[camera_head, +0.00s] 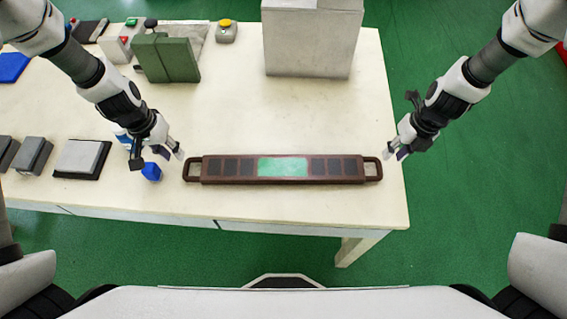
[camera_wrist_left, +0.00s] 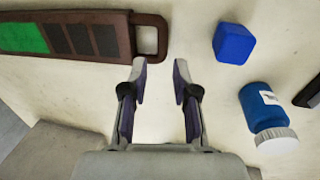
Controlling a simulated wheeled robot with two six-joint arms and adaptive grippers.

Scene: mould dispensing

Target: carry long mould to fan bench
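The long mould (camera_head: 235,168) is a dark brown bar with a green middle, dark square cells and a loop handle at each end. It lies flat near the front edge of the table. My left gripper (camera_head: 179,155) is open beside the mould's left handle, apart from it. I cannot identify the fan bench.
A blue block (camera_head: 151,172) and a blue bottle with a white cap (camera_wrist_left: 262,108) are close to my left gripper. A grey box (camera_head: 312,40) and a green block-like device (camera_head: 166,58) stand at the back. The table (camera_head: 250,120) is clear behind the mould.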

